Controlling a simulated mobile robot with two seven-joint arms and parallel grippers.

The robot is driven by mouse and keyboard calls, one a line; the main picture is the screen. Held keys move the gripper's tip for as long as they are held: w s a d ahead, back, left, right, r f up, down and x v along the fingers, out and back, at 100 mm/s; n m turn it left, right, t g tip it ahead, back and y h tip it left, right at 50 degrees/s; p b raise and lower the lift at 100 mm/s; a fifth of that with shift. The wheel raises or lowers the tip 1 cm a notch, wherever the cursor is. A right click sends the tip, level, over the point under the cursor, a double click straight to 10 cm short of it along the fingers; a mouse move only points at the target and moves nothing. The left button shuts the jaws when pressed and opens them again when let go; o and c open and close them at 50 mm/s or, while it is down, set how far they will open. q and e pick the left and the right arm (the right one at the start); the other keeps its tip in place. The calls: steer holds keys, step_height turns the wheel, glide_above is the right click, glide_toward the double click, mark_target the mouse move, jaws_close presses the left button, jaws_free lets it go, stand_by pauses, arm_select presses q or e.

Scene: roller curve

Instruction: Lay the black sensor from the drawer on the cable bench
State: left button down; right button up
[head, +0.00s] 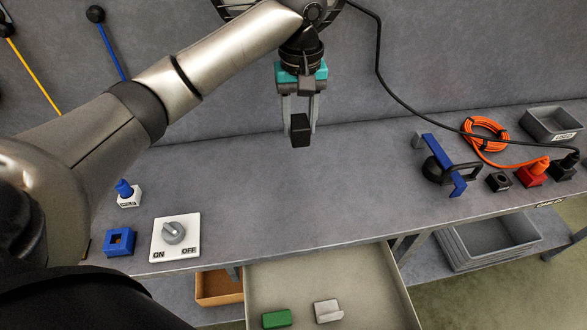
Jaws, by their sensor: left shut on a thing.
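My left gripper (299,118) reaches in from the left and points down above the bench. It is shut on the black sensor (300,131), a small dark block held between its fingers. The block appears to be above the grey cable bench (330,180), though its exact height is hard to tell. The open drawer (345,270) juts out below the bench's front edge. A green block (277,318) and a light grey piece (328,311) lie in it. My right gripper is not in view.
An ON/OFF switch plate (190,245), a blue square socket (120,242) and a blue plug (126,192) are at left. An orange cable coil (484,135), blue bracket (440,165), red connector (531,176) and grey tray (551,123) are at right. The bench middle is clear.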

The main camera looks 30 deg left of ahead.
arm_select(q)
step_height(320, 180, down, 16)
steer(key=shift+a+f+b, duration=0.1)
steer(key=shift+a+b, duration=0.05)
steer(key=shift+b, duration=0.9)
step_height(320, 180, down, 3)
steer(key=shift+f+b, duration=0.2)
steer(key=shift+b, duration=0.1)
steer(key=shift+f, duration=0.15)
steer(key=shift+f, duration=0.15)
steer(key=shift+c, duration=2.1)
jaws_free()
step_height(320, 180, up, 12)
steer(key=p, duration=0.1)
steer(key=shift+p, duration=0.4)
